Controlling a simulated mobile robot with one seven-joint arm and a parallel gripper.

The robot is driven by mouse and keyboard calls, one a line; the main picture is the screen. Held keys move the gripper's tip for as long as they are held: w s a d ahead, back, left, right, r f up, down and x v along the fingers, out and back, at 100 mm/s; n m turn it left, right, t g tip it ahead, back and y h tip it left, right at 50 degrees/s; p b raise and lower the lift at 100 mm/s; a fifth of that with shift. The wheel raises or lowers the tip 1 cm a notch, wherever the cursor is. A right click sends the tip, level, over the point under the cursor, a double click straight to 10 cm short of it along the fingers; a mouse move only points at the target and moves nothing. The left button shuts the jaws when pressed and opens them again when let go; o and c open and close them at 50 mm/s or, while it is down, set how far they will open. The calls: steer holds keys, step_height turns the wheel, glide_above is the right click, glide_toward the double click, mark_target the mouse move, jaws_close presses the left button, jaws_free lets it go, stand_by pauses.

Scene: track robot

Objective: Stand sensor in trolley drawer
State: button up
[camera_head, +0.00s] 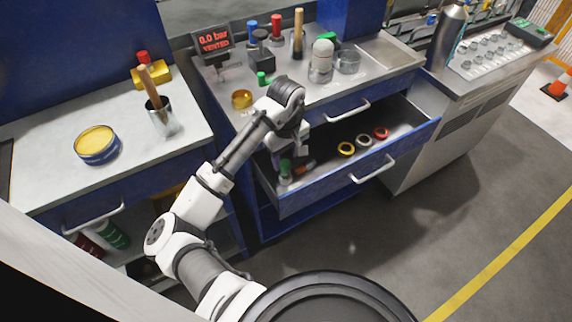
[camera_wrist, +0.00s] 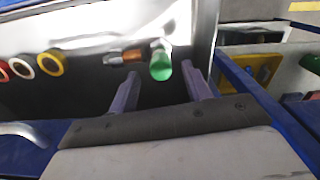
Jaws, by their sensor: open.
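The trolley drawer (camera_head: 328,186) is pulled open, dark inside with a blue front and a pale handle. A small cylinder with a green cap and pale body, apparently the sensor (camera_head: 286,171), looks upright near the drawer's left end. In the wrist view its green cap (camera_wrist: 160,66) shows between and just beyond the fingertips, with clear space on both sides. My gripper (camera_head: 288,154) reaches down into the drawer at the sensor, open, its two purple fingers apart and holding nothing. The sensor's base is partly hidden.
An orange-brown and dark piece (camera_wrist: 124,57) lies beside the sensor. Yellow (camera_head: 346,149), white (camera_head: 364,140) and red (camera_head: 381,133) rings lie farther right in the drawer. The trolley top (camera_head: 290,92) carries a "VENTED" display (camera_head: 213,41) and several fittings. The drawer's middle front is clear.

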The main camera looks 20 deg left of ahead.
step_height(320, 180, up, 8)
steer(key=shift+f, duration=0.15)
